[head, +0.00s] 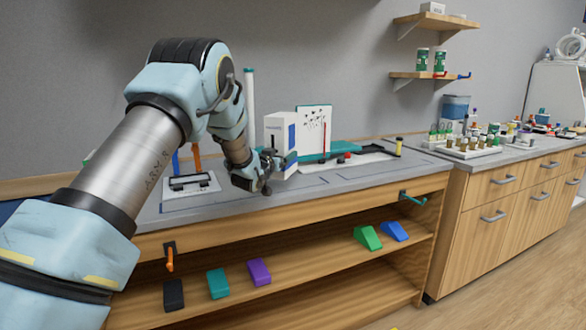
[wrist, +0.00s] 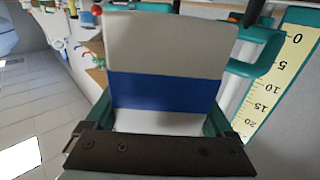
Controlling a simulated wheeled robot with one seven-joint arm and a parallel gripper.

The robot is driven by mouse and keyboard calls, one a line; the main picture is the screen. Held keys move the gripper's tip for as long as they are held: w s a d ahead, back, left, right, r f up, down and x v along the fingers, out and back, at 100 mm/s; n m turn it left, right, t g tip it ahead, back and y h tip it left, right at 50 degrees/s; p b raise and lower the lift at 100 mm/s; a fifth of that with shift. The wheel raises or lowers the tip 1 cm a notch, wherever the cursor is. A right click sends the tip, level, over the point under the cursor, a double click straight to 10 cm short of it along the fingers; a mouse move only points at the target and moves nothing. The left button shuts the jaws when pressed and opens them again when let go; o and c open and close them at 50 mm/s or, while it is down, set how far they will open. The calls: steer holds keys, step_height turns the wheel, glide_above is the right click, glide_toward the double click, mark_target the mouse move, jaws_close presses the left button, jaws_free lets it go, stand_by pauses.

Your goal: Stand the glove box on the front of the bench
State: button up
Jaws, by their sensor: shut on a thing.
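The glove box (head: 279,131) is white with a blue band and looks roughly upright over the bench (head: 340,184). My gripper (head: 272,163) is shut on its lower part, reaching in from the left. In the wrist view the glove box (wrist: 168,50) fills the middle, with its blue band across it and my gripper (wrist: 160,125) on both sides of it. I cannot tell whether its base touches the bench top. Part of its lower end is hidden by my gripper.
A white panel with dark marks (head: 313,130) stands behind the box beside a teal bar (head: 345,151). A white tray (head: 190,184) lies to the left. The bench front to the right looks clear. Coloured blocks (head: 259,272) sit on the shelf below.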

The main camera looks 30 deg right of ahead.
step_height(320, 180, down, 4)
steer(key=shift+f+p, duration=0.15)
steer(key=shift+p, duration=0.45)
steer(key=shift+f, duration=0.3)
steer(key=shift+f, duration=0.1)
steer(key=shift+f, duration=0.1)
steer(key=o, duration=1.5)
